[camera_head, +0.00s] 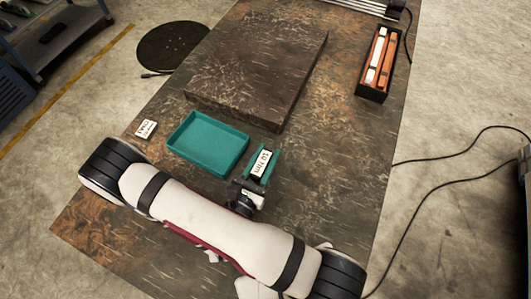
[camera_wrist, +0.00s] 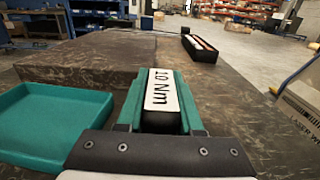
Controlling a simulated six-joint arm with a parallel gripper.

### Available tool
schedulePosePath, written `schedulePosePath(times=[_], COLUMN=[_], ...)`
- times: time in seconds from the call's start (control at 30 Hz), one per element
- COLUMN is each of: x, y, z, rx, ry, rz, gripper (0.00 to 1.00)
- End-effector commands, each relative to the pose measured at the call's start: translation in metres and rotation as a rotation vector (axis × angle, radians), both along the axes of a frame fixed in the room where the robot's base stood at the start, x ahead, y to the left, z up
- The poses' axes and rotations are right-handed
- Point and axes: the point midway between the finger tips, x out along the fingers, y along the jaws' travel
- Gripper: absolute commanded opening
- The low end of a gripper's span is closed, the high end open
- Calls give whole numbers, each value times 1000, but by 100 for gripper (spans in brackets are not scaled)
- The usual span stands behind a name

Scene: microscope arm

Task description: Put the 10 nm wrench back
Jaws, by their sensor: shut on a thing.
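My gripper (camera_head: 262,163) is in front of the right side of the raised block in the head view. Its teal fingers are shut on the 10 Nm wrench (camera_wrist: 162,92), which shows a white face with "10 Nm" in black and a dark near end. The rest of the wrench is hidden by the gripper. A long black box (camera_head: 371,93) lies at the back right of the table with a white bar (camera_head: 377,56) and an orange bar (camera_head: 387,62) in it. The box also shows far off in the wrist view (camera_wrist: 204,54), apart from my gripper.
An empty teal tray (camera_head: 207,142) lies left of my gripper. A thick brown block (camera_head: 260,65) stands behind it. A small white label card (camera_head: 146,129) lies at the left edge. The tabletop (camera_head: 335,140) between my gripper and the black box is clear.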

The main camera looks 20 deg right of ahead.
Motion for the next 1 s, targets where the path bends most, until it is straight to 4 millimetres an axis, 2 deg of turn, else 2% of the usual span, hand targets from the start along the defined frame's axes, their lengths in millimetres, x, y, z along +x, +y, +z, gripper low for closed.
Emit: schedulePosePath(times=[0.2, 0.23, 0.37, 0.4, 0.7, 0.83, 1.0], x=[0, 0, 0, 0, 0, -12, -42], y=[0, 0, 0, 0, 0, 16, 45], z=[-2, -2, -2, -2, 1, 1, 1], rx=[-1, -1, -1, -1, 0, -2, 1], ry=[0, 1, 1, 1, 0, 1, -1], rz=[0, 1, 1, 1, 1, 9, 10], gripper=[0, 38, 62, 65, 65, 65, 65])
